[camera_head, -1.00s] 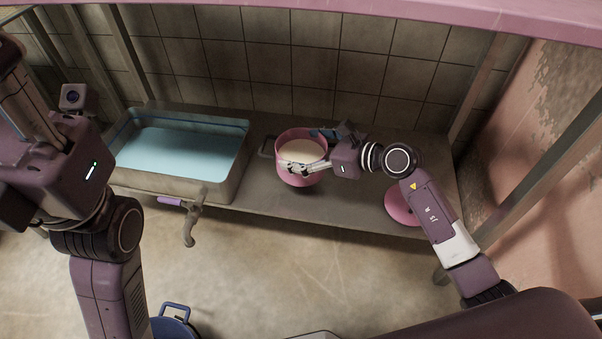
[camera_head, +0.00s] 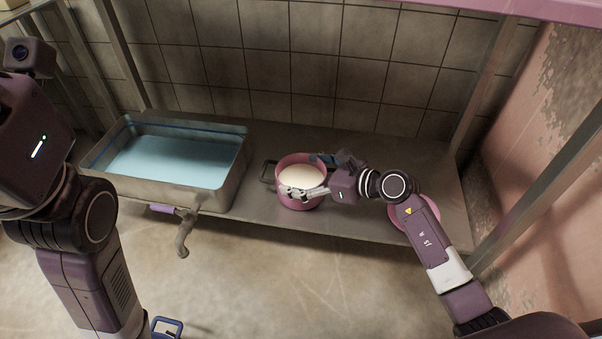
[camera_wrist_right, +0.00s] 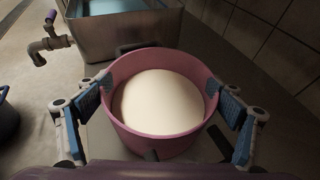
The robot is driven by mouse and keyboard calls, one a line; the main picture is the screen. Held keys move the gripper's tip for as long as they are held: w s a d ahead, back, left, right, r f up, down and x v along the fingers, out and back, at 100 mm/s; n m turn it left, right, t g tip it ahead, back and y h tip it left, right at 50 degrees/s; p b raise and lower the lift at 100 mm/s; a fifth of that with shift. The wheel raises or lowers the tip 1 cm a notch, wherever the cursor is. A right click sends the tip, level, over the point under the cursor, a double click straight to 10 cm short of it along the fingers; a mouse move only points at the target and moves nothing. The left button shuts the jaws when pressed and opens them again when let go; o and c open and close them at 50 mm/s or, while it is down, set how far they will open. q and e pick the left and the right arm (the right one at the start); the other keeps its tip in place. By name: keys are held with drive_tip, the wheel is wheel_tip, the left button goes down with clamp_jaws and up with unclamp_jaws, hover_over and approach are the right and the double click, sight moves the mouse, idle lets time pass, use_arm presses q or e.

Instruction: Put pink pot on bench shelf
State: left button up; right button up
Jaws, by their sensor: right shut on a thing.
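The pink pot (camera_head: 301,203), filled with a pale cream content, is upright over the grey metal bench shelf (camera_head: 340,225), right of the basin. It appears to rest on the shelf, but its base contact is not clear. My right gripper (camera_head: 304,178) comes in from the right and is shut on the pot. In the right wrist view the pot (camera_wrist_right: 160,146) sits between the two blue-padded fingers of this gripper (camera_wrist_right: 163,120). My left arm shows at the left of the head view, with its gripper out of frame.
A metal basin (camera_head: 232,178) of bluish liquid with a tap (camera_head: 184,238) stands left of the pot. A pink round object (camera_head: 428,208) lies on the shelf, partly hidden by my right arm. A tiled wall (camera_head: 300,70) and metal posts (camera_head: 478,85) bound the shelf.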

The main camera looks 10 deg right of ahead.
drive_tip(key=o, duration=1.3)
drive_tip(key=shift+f, duration=0.15)
drive_tip(key=o, duration=0.4)
